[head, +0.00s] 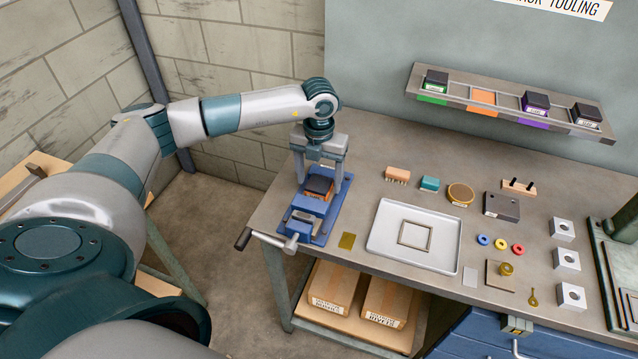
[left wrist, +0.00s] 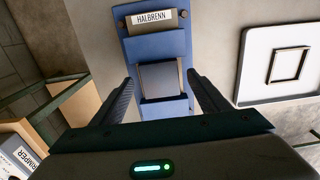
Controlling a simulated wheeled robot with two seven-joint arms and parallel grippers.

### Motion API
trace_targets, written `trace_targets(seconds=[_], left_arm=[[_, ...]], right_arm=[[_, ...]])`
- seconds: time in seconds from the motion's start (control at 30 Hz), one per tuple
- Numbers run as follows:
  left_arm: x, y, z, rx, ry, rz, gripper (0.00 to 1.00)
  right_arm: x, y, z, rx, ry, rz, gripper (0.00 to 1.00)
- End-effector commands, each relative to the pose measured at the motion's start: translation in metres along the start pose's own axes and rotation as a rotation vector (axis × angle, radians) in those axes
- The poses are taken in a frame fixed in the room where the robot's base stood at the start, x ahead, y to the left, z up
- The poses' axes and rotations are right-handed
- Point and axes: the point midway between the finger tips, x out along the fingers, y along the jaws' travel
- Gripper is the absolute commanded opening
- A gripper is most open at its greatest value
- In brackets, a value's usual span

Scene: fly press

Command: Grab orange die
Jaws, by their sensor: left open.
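The orange die (head: 318,186), a dark block with an orange lower part, sits in the blue vise (head: 324,223) at the bench's left end. In the left wrist view the die's dark top (left wrist: 160,78) lies between the vise's blue jaws (left wrist: 163,108). My left gripper (head: 320,172) points down over the vise. Its fingers are open, one on each side of the die, and also show in the left wrist view (left wrist: 163,92). I cannot tell whether they touch it. My right gripper is not in view.
A wall shelf (head: 455,97) holds green, purple and another die; its orange spot (head: 484,97) is bare. A white tray (head: 385,257) with a square frame lies right of the vise. Brushes, rings and small blocks stand farther right. The vise handle (head: 268,239) juts past the bench edge.

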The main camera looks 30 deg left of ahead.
Motion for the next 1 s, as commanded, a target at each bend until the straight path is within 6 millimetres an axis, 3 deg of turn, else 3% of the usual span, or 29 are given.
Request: trace_targets(seconds=[0.4,0.47,0.7,1.0], left_arm=[[0.0003,0.0000,0.0000,0.000,0.000,0.000,0.69],[0.0002,0.0000,0.0000,0.000,0.000,0.000,0.59],[0.0001,0.0001,0.0000,0.000,0.000,0.000,0.02],[-0.0020,-0.0001,0.0010,0.000,-0.003,-0.001,0.00]], right_arm=[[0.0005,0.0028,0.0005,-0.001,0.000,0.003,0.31],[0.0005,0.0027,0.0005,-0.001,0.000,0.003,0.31],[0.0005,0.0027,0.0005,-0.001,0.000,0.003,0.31],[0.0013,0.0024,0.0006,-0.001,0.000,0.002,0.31]])
